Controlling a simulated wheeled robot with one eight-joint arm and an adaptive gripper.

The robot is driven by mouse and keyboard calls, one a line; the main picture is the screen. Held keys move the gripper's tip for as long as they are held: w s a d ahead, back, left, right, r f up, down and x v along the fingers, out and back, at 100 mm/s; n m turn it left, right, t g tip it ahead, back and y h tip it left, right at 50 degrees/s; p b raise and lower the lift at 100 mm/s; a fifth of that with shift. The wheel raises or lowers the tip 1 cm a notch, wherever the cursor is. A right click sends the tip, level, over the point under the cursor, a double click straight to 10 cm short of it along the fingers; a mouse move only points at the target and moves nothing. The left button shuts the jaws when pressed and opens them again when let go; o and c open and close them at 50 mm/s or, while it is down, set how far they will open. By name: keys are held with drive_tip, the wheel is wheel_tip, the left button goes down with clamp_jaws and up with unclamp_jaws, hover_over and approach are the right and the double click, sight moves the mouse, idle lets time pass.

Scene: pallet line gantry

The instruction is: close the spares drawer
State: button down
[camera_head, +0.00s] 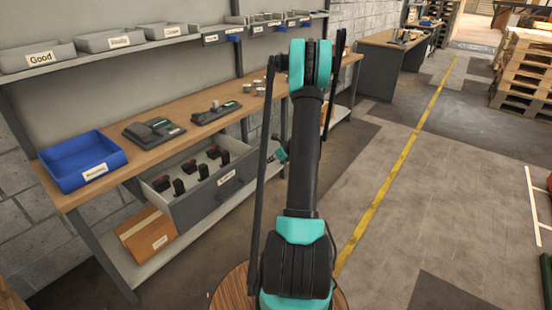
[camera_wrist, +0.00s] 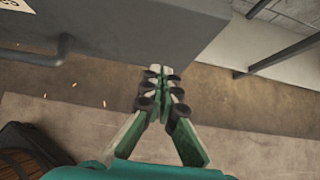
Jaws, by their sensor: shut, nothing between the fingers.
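The spares drawer (camera_head: 210,197) hangs open under the workbench, with several black and red parts standing inside it. Its grey front carries a dark handle (camera_head: 227,178) and a white label. In the wrist view the drawer front (camera_wrist: 140,30) fills the upper part, with the handle (camera_wrist: 45,55) at left. My gripper (camera_wrist: 162,72) is shut and empty at the lower edge of the drawer front in that view, right of the handle. I cannot tell whether it touches. In the head view my gripper (camera_head: 281,154) is partly hidden by my arm, near the drawer's right end.
The workbench (camera_head: 150,145) holds a blue tray (camera_head: 82,158) and dark devices. A cardboard box (camera_head: 147,233) sits on the lower shelf under the drawer. Labelled bins (camera_head: 38,57) line the upper shelf.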

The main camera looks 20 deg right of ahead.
sight(259, 160)
drive_tip(key=shift+w+a+r, duration=0.1)
drive_tip(key=shift+w+a, duration=0.35)
drive_tip(key=shift+w, duration=0.3)
drive_tip(key=shift+w+a, duration=0.45)
drive_tip(key=shift+w, duration=0.3)
drive_tip(key=w+a, duration=0.4)
drive_tip(key=w, duration=0.4)
drive_tip(key=w+a, duration=0.5)
drive_tip(key=w, duration=0.3)
drive_tip(key=w+a, duration=0.4)
drive_tip(key=w, duration=0.4)
drive_tip(key=shift+a, duration=0.2)
drive_tip(key=shift+w+a+r, duration=0.1)
drive_tip(key=shift+w+a, duration=0.05)
drive_tip(key=shift+w, duration=0.1)
